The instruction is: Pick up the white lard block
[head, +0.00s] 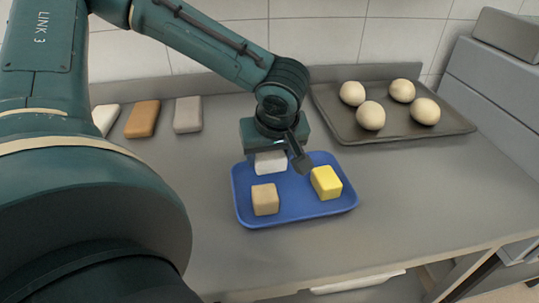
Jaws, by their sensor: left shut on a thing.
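The white lard block (271,163) is at the back left of the blue tray (285,215), directly under my left gripper (274,152). My left gripper is shut on the white block, and its body hides the block's top. I cannot tell whether the block still touches the tray. A tan block (265,199) lies in front of it on the tray, and a yellow block (326,182) lies to the right. My right gripper is not in view.
A dark baking tray (400,133) with several dough balls stands at the back right. A white block (105,118), a brown block (142,119) and a grey block (188,114) lie at the back left. The counter (420,190) is clear at the front right.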

